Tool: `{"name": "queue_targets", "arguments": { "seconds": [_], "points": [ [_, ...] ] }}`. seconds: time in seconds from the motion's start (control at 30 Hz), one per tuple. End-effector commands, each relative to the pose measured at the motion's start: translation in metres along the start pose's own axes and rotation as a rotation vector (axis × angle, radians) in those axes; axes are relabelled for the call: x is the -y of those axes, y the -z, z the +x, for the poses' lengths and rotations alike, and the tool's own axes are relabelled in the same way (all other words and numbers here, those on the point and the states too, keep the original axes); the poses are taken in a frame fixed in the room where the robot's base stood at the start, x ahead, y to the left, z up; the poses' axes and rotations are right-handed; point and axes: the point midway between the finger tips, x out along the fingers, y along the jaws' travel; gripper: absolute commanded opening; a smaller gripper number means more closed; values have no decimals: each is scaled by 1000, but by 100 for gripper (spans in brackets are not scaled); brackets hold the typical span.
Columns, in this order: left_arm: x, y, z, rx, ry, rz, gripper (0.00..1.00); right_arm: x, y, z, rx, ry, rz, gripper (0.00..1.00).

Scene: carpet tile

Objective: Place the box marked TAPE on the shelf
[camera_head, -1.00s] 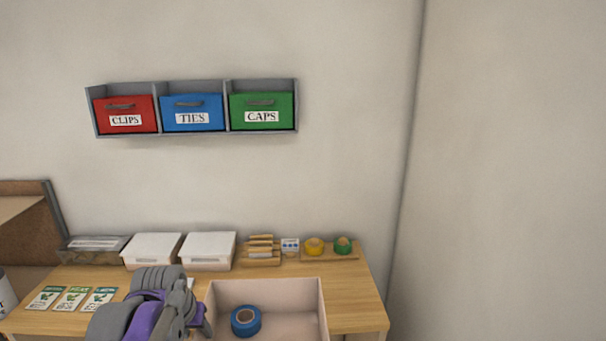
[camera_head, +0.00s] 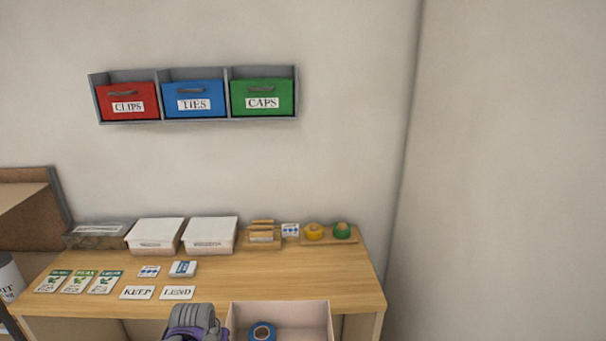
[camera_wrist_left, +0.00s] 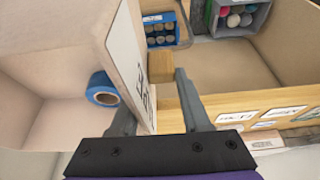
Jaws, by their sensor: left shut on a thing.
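A pale open-topped box (camera_head: 329,318) holds a blue tape roll (camera_head: 262,331) at the bottom of the head view. In the left wrist view the box (camera_wrist_left: 35,105) fills the left side, with the blue tape roll (camera_wrist_left: 102,90) inside. Its end wall carries a white plate (camera_wrist_left: 128,60) with dark lettering, too slanted to read fully. My left gripper (camera_wrist_left: 158,92) is shut on the box at this wall; the exact grip is partly hidden. In the head view my left gripper (camera_head: 195,325) is beside the box's left side. My right gripper is out of view.
A grey wall rack (camera_head: 193,121) has three compartments, filled by the red CLIPS (camera_head: 128,99), blue TIES (camera_head: 193,98) and green CAPS (camera_head: 262,97) bins. The wooden table (camera_head: 270,283) bears lidded boxes, cards and tape rolls. A brown panelled unit (camera_head: 25,215) stands left.

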Motion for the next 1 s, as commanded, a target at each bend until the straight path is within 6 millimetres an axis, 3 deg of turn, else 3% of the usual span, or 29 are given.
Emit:
{"name": "queue_targets", "arguments": {
  "seconds": [0.1, 0.3, 0.5, 0.77, 0.87, 1.0],
  "points": [
    [-11, -23, 39, -1, -5, 10, 0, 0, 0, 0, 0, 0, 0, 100],
    [-22, -54, 76, -1, -9, 22, 0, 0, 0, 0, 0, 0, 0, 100],
    [-26, -67, 87, -1, -10, 25, 0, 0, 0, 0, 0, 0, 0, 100],
    [-26, -68, 88, -1, -10, 24, 0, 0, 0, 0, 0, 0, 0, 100],
    [-26, -72, 99, -1, -10, 24, 0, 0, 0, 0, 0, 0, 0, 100],
    [-26, -90, 132, -1, -10, 24, 0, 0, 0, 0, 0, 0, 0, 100]
  ]
}}
